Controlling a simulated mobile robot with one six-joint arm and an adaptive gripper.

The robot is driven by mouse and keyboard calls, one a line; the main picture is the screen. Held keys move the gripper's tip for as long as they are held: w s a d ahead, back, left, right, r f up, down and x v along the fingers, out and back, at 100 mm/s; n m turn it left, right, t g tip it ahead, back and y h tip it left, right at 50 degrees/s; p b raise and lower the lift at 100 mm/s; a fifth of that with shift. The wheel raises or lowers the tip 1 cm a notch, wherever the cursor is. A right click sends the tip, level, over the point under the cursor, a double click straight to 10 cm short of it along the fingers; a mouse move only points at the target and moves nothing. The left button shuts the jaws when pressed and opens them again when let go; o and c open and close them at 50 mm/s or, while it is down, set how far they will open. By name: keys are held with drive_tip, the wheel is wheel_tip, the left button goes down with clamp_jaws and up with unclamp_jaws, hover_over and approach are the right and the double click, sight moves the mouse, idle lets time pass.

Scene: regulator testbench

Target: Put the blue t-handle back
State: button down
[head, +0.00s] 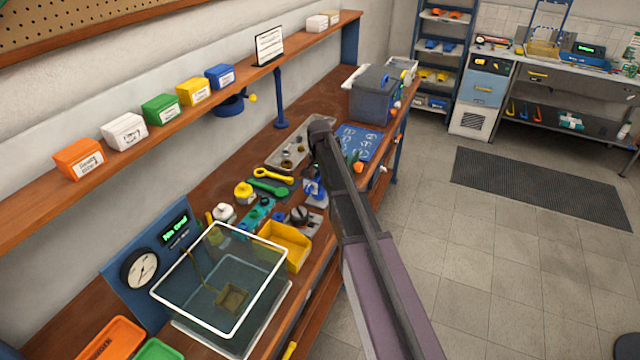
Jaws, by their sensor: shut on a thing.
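My arm reaches from the bottom right up over the bench, and its far joint is above the bench middle. My gripper is not visible; the arm hides that part. A small blue part (312,187) shows at the left edge of my arm, by a grey plate. I cannot tell whether it is the blue t-handle or part of a fixture. A blue mat (370,135) with pale tool outlines lies on the bench just right of the arm's far end, partly covered by the arm. No t-handle shows clearly elsewhere.
A grey tray (276,159) with small parts, a yellow wrench (272,173) and a green tool (268,188) lie left of my arm. A yellow bin (290,240) and a white-rimmed clear tank (218,280) stand nearer. A dark blue-grey box (372,98) stands behind the mat. A shelf (180,120) overhangs the bench.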

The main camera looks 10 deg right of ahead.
drive_tip(key=shift+f+b, duration=0.3)
drive_tip(key=c, duration=0.6)
unclamp_jaws()
drive_tip(key=shift+r, duration=0.25)
wheel_tip(320, 180, up, 12)
drive_tip(key=p, duration=1.2)
drive_tip(key=shift+r+p, duration=0.1)
drive_tip(key=shift+p, duration=0.25)
drive_tip(key=shift+s, duration=0.1)
drive_tip(key=s+n, duration=0.7)
drive_tip(key=s, duration=2.2)
